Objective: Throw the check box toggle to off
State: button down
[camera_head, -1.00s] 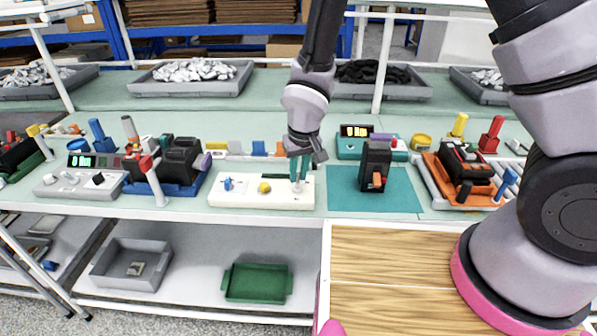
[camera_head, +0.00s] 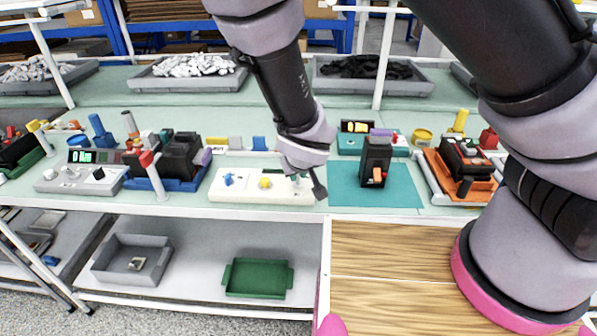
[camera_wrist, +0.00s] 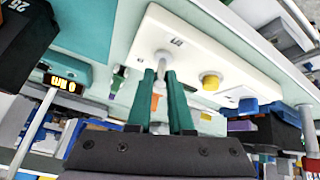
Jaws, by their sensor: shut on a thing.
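The check box is a long white box (camera_head: 245,198) at the table's front edge, with a blue knob (camera_head: 229,180) and a yellow button (camera_head: 265,183). In the wrist view, the white box (camera_wrist: 188,48) fills the upper middle, with the yellow button (camera_wrist: 210,81) to the right of the toggle. The grey toggle lever (camera_wrist: 161,62) stands between the teal fingertips of my gripper (camera_wrist: 164,75), which is shut on it. In the head view my tilted wrist hides the fingertips and the toggle at the box's right end. The toggle's exact position is hard to tell.
A black breaker (camera_head: 375,165) stands on a teal mat (camera_head: 345,195) just right of the box. A teal meter (camera_head: 350,147) with a lit display is behind it. A blue-based device (camera_head: 190,185) and a post with a red top (camera_head: 154,180) stand to the left.

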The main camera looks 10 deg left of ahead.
jog(key=shift+s+a+f+t, duration=0.1)
jog(key=shift+s+f+t, duration=0.15)
jog(key=shift+t, duration=0.35)
jog(key=shift+s+f+t, duration=0.1)
jog(key=shift+s+t, duration=0.25)
jog(key=shift+t, duration=0.25)
jog(key=c, duration=0.8)
grip_release()
jog(key=shift+c, duration=0.2)
